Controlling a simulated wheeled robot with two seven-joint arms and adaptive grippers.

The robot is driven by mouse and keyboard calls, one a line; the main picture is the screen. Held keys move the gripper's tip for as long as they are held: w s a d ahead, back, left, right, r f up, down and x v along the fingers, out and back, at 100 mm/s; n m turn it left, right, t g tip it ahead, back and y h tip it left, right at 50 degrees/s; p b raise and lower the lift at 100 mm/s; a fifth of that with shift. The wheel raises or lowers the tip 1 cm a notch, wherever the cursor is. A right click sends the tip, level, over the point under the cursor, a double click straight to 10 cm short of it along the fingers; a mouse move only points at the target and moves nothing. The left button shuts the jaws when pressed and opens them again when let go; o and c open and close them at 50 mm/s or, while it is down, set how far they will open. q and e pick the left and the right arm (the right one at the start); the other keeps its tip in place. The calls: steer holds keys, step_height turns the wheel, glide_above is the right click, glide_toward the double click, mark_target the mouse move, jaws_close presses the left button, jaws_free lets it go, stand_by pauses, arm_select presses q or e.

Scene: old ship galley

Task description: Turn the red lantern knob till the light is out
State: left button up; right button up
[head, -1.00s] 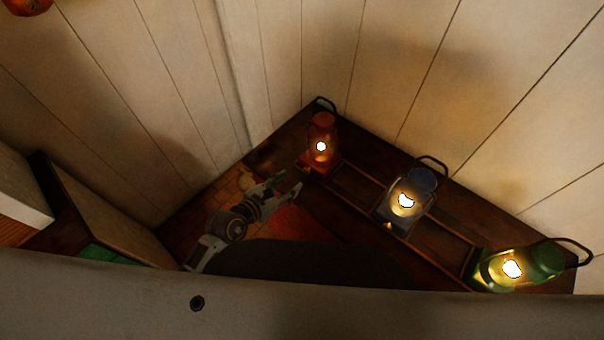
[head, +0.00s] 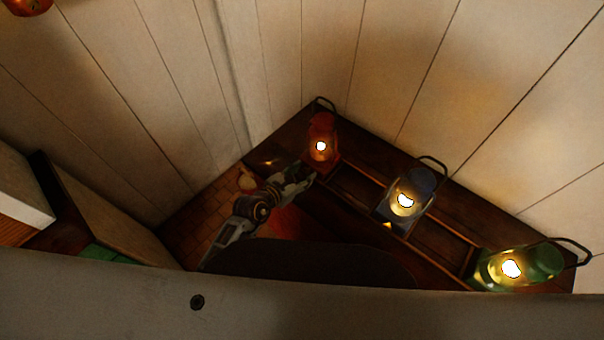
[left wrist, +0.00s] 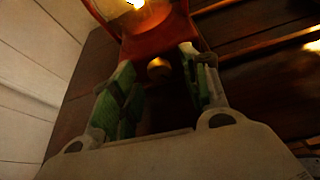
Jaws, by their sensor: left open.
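The red lantern (head: 322,130) stands at the left end of the row of lanterns in the far corner, and its light is lit. In the left wrist view the red lantern's base (left wrist: 158,42) fills the top middle, with a small round brass-coloured knob (left wrist: 159,68) on its front. My left gripper (head: 308,178) is in front of the lantern's base. In the left wrist view its two green-padded fingers (left wrist: 160,85) are open, one on each side of the knob, which shows between their tips. I cannot tell whether they touch it. My right gripper is not in view.
A blue lantern (head: 420,187) and a green lantern (head: 540,262), both lit, stand to the right along the wooden shelf (head: 350,190). Pale plank walls (head: 480,80) close in behind.

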arm_select(q)
steer(key=shift+w, duration=0.1)
jaws_close()
steer(key=shift+n+g+h+p, duration=0.3)
steer(key=shift+n+p, duration=0.3)
steer(key=shift+p, duration=0.25)
steer(key=shift+n+h+p, duration=0.4)
steer(key=shift+n+p, duration=0.05)
steer(key=shift+n, duration=0.05)
steer(key=shift+w+n+g, duration=0.1)
steer(key=shift+n+g, duration=0.2)
jaws_free()
